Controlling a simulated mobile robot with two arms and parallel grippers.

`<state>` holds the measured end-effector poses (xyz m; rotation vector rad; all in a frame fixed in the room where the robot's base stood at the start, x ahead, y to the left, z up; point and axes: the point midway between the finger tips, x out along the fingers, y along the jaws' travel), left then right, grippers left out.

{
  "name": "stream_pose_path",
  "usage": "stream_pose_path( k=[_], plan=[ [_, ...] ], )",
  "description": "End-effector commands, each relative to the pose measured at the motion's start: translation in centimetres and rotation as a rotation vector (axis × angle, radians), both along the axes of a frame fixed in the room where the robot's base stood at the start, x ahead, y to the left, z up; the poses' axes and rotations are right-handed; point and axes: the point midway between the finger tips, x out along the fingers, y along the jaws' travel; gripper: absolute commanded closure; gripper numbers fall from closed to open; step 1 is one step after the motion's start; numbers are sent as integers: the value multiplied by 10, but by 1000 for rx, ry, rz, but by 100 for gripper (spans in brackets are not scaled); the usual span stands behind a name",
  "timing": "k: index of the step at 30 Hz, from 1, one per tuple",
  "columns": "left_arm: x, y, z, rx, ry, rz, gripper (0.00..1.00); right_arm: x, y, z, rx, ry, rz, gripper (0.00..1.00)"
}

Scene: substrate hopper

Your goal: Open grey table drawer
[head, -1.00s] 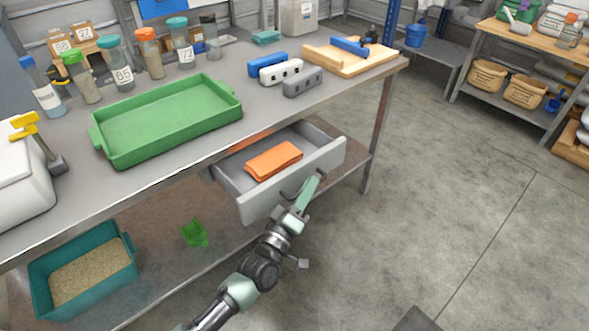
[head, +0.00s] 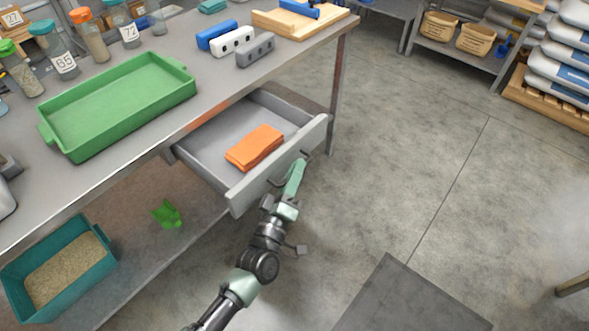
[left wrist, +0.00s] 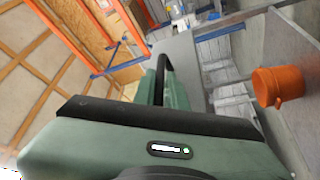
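The grey table drawer (head: 276,168) is pulled out from under the grey-topped table (head: 160,107) in the head view. A folded orange cloth (head: 255,147) lies inside it. The dark drawer handle (head: 275,183) is on its front panel, partly hidden by my gripper. My left gripper (head: 297,167), with pale green fingers, reaches the handle from the front. In the left wrist view its fingers (left wrist: 163,78) are close together around a dark bar that looks like the handle. My right gripper is not in view.
A green tray (head: 120,107), jars and several small blocks stand on the tabletop. The floor (head: 400,170) right of the drawer is open; a dark mat (head: 410,300) lies there.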

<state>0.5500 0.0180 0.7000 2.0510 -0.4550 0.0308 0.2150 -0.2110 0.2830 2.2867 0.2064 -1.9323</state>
Motion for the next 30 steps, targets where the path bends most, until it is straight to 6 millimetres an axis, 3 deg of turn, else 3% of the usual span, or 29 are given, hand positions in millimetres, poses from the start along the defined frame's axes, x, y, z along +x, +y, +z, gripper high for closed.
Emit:
stream_pose_path(
  k=[11, 24, 30],
  plan=[
    [-2, 1, -1, 0, 1, 1, 80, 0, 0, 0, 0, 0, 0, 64],
    [-62, 21, -16, 1, 3, 1, 80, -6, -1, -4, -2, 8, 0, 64],
    [-73, 24, -17, 1, 2, 0, 80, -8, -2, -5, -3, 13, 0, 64]
  ],
)
